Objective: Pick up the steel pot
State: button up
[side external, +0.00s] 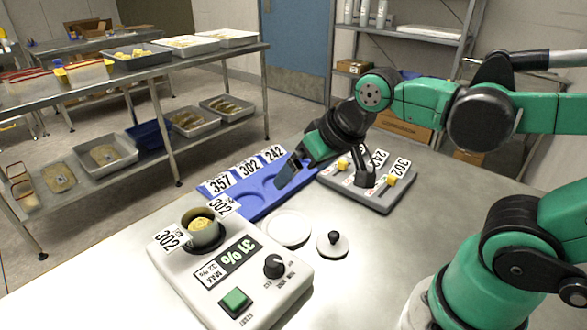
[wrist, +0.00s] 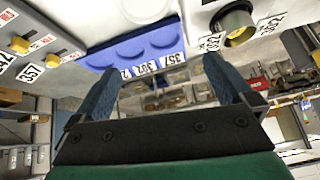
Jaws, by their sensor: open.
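The steel pot (side external: 203,228) sits upright in the round well of a white machine (side external: 195,265), with yellowish contents inside. A tag reading 302 stands beside it. The pot also shows at the top right of the wrist view (wrist: 236,22), cut by no finger. My gripper (side external: 286,172) is open and empty, above the blue tray (side external: 260,203) and behind and to the right of the pot, apart from it. In the wrist view both fingers (wrist: 164,64) are spread with nothing between them.
The blue tray has round recesses and tags 357, 302 and 242. A grey board (side external: 385,195) with yellow knobs lies right of it. A white disc (side external: 289,228) and a black-knobbed lid (side external: 333,244) lie near the machine. The table's front left is clear.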

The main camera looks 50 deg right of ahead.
jog(key=w+a+r+m+g, duration=0.1)
jog(key=w+a+m+g, duration=0.2)
jog(key=w+a+m, duration=0.55)
jog(key=m+g, duration=0.3)
jog(key=m, duration=0.9)
send_over(198, 223)
jog(key=shift+n, duration=0.25)
jog(key=f, duration=0.4)
jog(key=shift+s+d+f, duration=0.1)
jog(key=shift+d+f, duration=0.1)
jog(key=shift+f, duration=0.15)
jog(key=shift+a+f+m+g, duration=0.3)
jog(key=shift+f+m, duration=0.1)
jog(key=shift+f, duration=2.65)
jog(key=c, duration=1.4)
jog(key=shift+o, duration=0.2)
